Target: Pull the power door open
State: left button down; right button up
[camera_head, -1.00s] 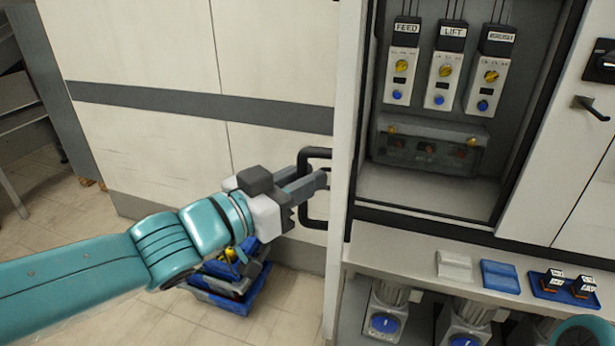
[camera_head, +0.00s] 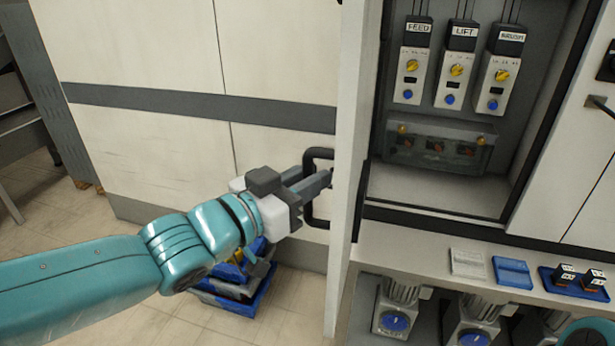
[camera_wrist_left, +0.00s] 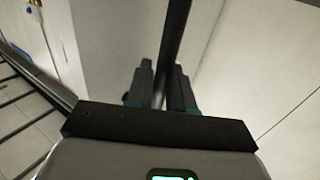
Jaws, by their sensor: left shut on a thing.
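The power door (camera_head: 352,150) is a pale panel that stands out from the cabinet, seen almost edge-on in the head view, with the cabinet's inside exposed to its right. Its black D-shaped handle (camera_head: 318,222) is on the door's left side. My left gripper (camera_head: 318,182) is shut on the handle's upright bar. In the left wrist view the dark handle bar (camera_wrist_left: 176,40) runs up between the two fingers (camera_wrist_left: 160,88). The fingers hide part of the bar in the head view. My right gripper is out of view.
The open cabinet holds FEED (camera_head: 413,68), LIFT (camera_head: 457,68) and a third module (camera_head: 502,70), above a clear cover box (camera_head: 436,148). A shelf (camera_head: 420,247) below carries small trays. A blue crate (camera_head: 240,298) sits on the floor behind my left arm.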

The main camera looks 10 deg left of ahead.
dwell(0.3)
pick_arm(q)
jog(key=c, duration=1.1)
grip_release()
jog(key=shift+c, duration=0.2)
jog(key=shift+a, duration=0.1)
jog(key=p+v, duration=0.3)
jog(key=v, duration=1.3)
jog(key=shift+s, duration=0.15)
